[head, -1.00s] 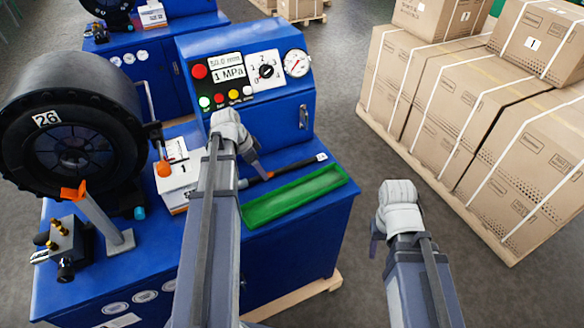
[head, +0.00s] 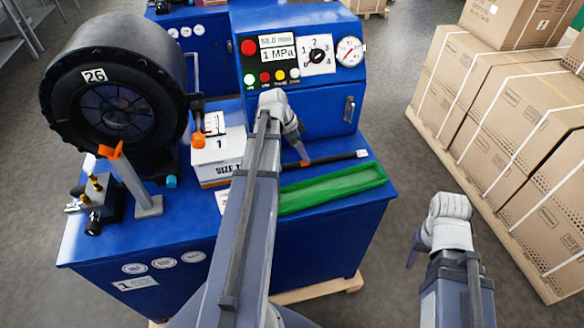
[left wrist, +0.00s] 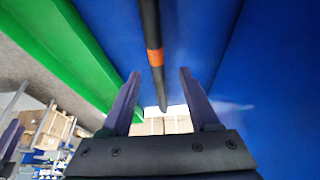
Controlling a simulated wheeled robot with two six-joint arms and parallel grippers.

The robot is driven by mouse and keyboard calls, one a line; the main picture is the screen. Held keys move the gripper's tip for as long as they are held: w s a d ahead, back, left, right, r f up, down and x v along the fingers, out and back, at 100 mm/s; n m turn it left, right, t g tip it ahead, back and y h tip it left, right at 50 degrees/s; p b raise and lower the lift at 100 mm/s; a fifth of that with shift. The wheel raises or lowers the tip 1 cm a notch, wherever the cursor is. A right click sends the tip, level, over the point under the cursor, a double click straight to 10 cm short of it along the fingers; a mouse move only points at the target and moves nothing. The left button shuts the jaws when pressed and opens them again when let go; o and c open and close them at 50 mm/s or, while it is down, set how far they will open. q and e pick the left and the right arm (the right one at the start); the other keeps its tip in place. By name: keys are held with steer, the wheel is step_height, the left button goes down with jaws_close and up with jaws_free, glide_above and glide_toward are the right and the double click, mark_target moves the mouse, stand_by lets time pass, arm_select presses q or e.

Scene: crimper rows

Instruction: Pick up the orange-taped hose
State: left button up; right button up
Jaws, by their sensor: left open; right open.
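The orange-taped hose is a thin black hose (head: 335,157) lying on the blue bench top, behind the green tray. Its orange tape (left wrist: 154,57) shows clearly in the left wrist view. My left gripper (head: 302,157) is above the hose near the tape, fingers pointing down. In the left wrist view my open left gripper (left wrist: 160,72) has a finger on each side of the hose's line, with nothing clamped. I cannot tell how far above the hose the fingertips are. My right gripper (head: 420,240) is open and empty, out over the floor right of the bench.
The green tray (head: 335,187) lies along the bench front, close to the hose. A white box (head: 217,160) and the black crimper drum (head: 115,90) stand to the left. The blue control cabinet (head: 310,90) rises behind. Strapped cartons (head: 500,120) stand at the right.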

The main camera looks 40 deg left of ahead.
mark_target(311, 161)
arm_select(q)
steer(key=b+x, duration=0.4)
steer(key=x, duration=0.1)
steer(key=shift+w+d, duration=0.2)
steer(key=shift+d, duration=0.2)
steer(key=shift+r, duration=0.15)
steer(key=shift+c, duration=0.3)
jaws_close()
stand_by(0.6)
